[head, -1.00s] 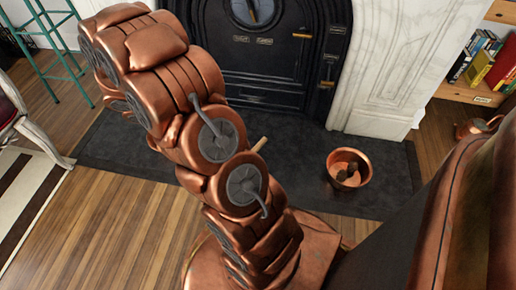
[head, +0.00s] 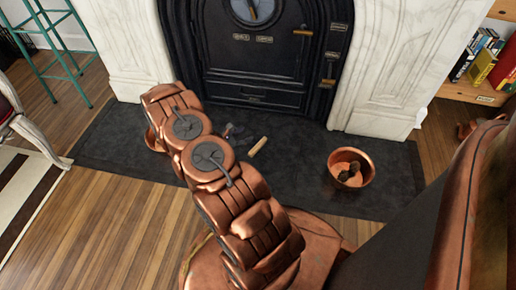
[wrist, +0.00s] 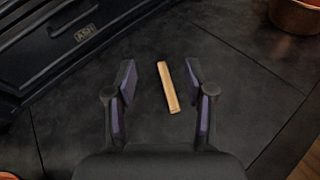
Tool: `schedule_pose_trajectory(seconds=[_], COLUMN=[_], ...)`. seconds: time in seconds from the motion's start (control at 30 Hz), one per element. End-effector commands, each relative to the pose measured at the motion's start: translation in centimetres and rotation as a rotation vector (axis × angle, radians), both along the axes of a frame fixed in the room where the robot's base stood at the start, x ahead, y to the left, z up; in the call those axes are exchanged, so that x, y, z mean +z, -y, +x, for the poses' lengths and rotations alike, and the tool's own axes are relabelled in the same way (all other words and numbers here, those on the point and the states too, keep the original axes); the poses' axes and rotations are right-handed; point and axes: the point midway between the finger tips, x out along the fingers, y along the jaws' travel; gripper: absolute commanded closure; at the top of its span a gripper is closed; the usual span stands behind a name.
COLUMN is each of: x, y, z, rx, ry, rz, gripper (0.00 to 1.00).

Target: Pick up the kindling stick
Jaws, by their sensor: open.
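The kindling stick (head: 257,147) is a short, pale wooden piece lying on the dark hearth slab, just right of my arm in the head view. In the wrist view the stick (wrist: 168,87) lies nearly lengthwise between the two fingers of my gripper (wrist: 160,77), closer to the right finger. The fingers are open, and dark hearth shows on both sides of the stick. I cannot tell how high the fingers are above the slab. In the head view my arm hides most of the gripper; a small dark part (head: 232,131) shows beside the arm, left of the stick.
A copper bowl (head: 365,178) with dark lumps inside stands on the hearth (head: 310,140) to the right. The black stove front (head: 265,75) rises behind, with an ASH plate (wrist: 85,33) in the wrist view. Bare hearth lies between stick and bowl.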

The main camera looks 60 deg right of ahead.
Motion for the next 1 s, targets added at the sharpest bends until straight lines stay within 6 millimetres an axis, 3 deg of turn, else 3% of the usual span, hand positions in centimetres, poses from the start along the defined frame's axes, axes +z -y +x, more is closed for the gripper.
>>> schedule_pose_trajectory(seconds=[0.03,0.2,0.4,0.57,1.0], x=[-2.1,-7.3,-11.5,-13.0,-14.5], y=[0.3,1.1,1.3,1.5,4.8], z=[-0.5,-0.9,-1.6,-1.9,-1.8], rx=[0.024,0.113,0.185,0.209,0.21], ry=[-0.024,-0.075,-0.117,-0.129,-0.126], rz=[0.008,0.032,0.058,0.068,0.066], gripper=[0.47,0.47,0.47,0.47,0.47])
